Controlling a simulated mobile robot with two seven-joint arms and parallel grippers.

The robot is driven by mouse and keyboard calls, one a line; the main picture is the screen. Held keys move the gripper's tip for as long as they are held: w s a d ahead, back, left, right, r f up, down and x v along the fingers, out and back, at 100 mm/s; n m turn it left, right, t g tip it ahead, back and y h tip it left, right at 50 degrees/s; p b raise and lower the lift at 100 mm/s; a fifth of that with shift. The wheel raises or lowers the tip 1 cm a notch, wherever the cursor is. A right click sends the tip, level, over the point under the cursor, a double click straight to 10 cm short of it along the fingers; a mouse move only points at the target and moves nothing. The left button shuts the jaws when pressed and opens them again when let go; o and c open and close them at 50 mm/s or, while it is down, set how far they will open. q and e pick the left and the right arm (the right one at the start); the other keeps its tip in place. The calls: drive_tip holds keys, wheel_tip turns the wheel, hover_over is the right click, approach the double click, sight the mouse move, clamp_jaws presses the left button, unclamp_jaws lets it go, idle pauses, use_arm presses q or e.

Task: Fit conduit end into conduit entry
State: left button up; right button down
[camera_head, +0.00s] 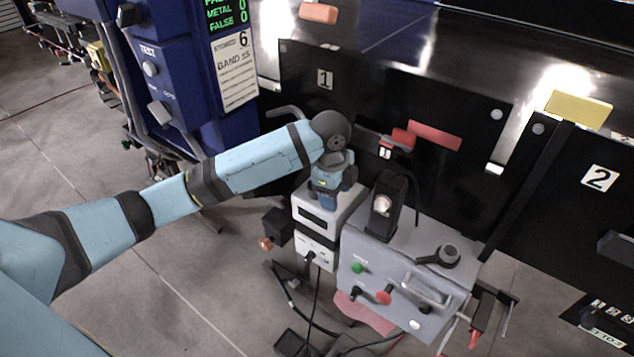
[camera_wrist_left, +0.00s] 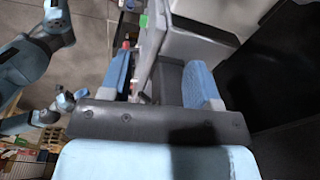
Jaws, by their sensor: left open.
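My left gripper (camera_head: 330,203) is over the top of a white box unit (camera_head: 318,222), fingers pointing down. In the left wrist view its two blue fingers (camera_wrist_left: 160,82) stand apart, with a dark and grey part between or beyond them; I cannot tell if they touch it. I cannot clearly pick out the conduit end or conduit entry. A grey curved tube (camera_head: 286,111) shows behind my left wrist. A dark block with a copper-coloured tip (camera_head: 266,243) sits left of the white unit. Part of another blue arm (camera_wrist_left: 38,62), seemingly my right, shows in the left wrist view.
A grey control box (camera_head: 400,289) with knobs and a handle stands right of the white unit, with a black upright housing (camera_head: 387,203) on it. Black panels (camera_head: 455,150) rise behind. A blue cabinet (camera_head: 180,80) stands at left. Cables hang below.

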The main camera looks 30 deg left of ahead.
use_arm(q)
drive_tip(key=shift+m+g+y, duration=0.3)
drive_tip(key=shift+m+y, duration=0.2)
drive_tip(key=shift+m, duration=0.2)
drive_tip(key=w+a+r, duration=0.2)
drive_tip(key=a, duration=0.1)
drive_tip(key=w+a+r, duration=0.2)
drive_tip(key=r, duration=0.1)
drive_tip(key=w+a+r, duration=0.3)
drive_tip(key=shift+a+r, duration=0.25)
drive_tip(key=shift+a, duration=0.05)
wheel_tip(320, 180, down, 8)
drive_tip(key=shift+r+p, duration=0.15)
drive_tip(key=shift+p, duration=0.45)
drive_tip(key=shift+w+f+p, duration=0.15)
drive_tip(key=shift+f+p, duration=0.25)
drive_tip(key=shift+f, duration=0.95)
drive_tip(key=shift+w+f+p, duration=0.15)
drive_tip(key=shift+f+p, duration=0.2)
drive_tip(key=shift+f, duration=1)
clamp_jaws()
